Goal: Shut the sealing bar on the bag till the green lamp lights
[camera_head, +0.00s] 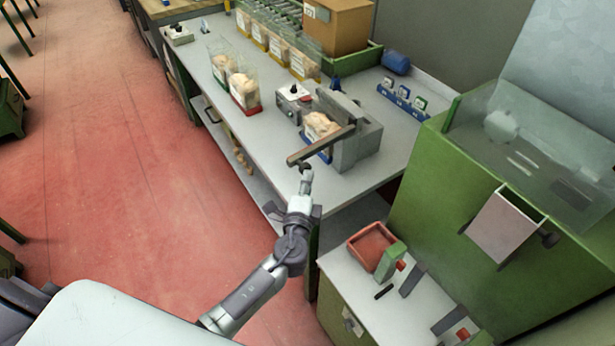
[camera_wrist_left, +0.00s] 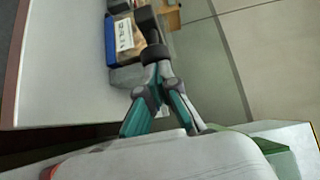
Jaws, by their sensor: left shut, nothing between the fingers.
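The sealing machine (camera_head: 362,150) stands near the right end of the grey bench. Its long grey-brown sealing bar (camera_head: 322,145) reaches out toward my side, across the front of the bag (camera_head: 318,121). The bag holds tan stoppers and has a blue base; it also shows in the left wrist view (camera_wrist_left: 124,36). My left gripper (camera_head: 306,168) is shut and empty, just under the outer end of the bar; touching or apart, I cannot tell. In the left wrist view its fingertips (camera_wrist_left: 157,62) meet at a dark end piece. I see no lit green lamp. My right gripper is out of view.
A small control box (camera_head: 293,97) stands left of the machine. Clear bins of stoppers (camera_head: 243,90) and a cardboard box (camera_head: 337,25) stand farther along. A green cabinet (camera_head: 425,190) and a red tray (camera_head: 371,247) are at right.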

